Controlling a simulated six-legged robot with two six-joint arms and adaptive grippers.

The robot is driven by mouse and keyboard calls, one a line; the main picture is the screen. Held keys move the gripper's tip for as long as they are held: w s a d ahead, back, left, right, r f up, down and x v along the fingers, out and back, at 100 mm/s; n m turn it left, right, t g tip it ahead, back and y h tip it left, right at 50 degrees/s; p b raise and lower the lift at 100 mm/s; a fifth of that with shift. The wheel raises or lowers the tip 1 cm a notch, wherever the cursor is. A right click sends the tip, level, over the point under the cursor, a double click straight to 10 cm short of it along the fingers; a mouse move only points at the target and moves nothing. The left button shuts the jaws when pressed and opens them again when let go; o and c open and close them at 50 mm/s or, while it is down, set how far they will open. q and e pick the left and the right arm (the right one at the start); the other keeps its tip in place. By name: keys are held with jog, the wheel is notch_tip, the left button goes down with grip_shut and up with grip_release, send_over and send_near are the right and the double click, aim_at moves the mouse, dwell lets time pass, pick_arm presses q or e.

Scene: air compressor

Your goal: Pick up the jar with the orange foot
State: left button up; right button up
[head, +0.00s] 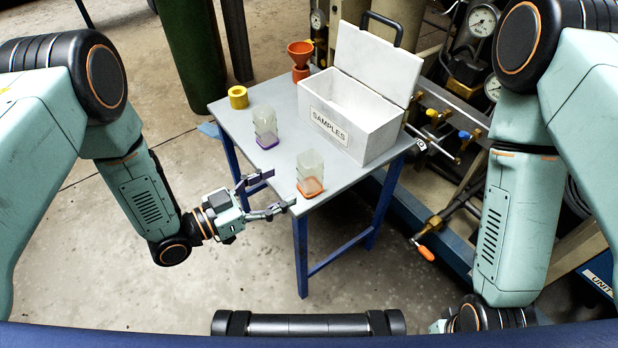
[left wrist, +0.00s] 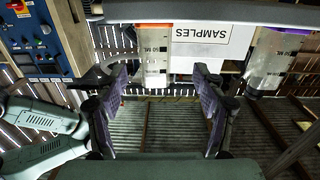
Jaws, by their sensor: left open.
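The jar with the orange foot (head: 311,168) is a clear, squarish jar standing upright near the front corner of the small grey table (head: 262,172). My left gripper (head: 282,189) is open and empty. Its fingertips are at the table's front edge, just left of the jar, pointing towards it. In the left wrist view, a graduated jar with an orange band (left wrist: 155,60) shows beyond and between the spread fingers (left wrist: 160,85). A gap to the jar seems to remain. My right wrist is at the bottom right of the head view, its fingers out of sight.
A jar with a purple foot (head: 266,128) stands farther left on the table; it also shows in the left wrist view (left wrist: 268,62). The open white SAMPLES box (head: 355,135) is behind the jars. A yellow ring (head: 238,97) and an orange funnel (head: 300,54) stand farther back.

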aim_at(300, 176)
pick_arm(q)
jog(key=shift+w+d+r+m+h, duration=0.1)
jog(key=shift+d+r+m+h, duration=0.1)
jog(key=shift+r+m+h, duration=0.1)
jog(key=shift+w+d, duration=0.2)
jog(key=shift+d, duration=0.1)
jog(key=x, duration=0.2)
jog(key=b+x, duration=0.1)
jog(key=x, duration=0.1)
jog(key=b+x, duration=0.1)
jog(key=x, duration=0.2)
jog(key=shift+s+d, duration=0.2)
jog(key=shift+s, duration=0.05)
jog(key=shift+a, duration=0.1)
jog(key=c, duration=1.1)
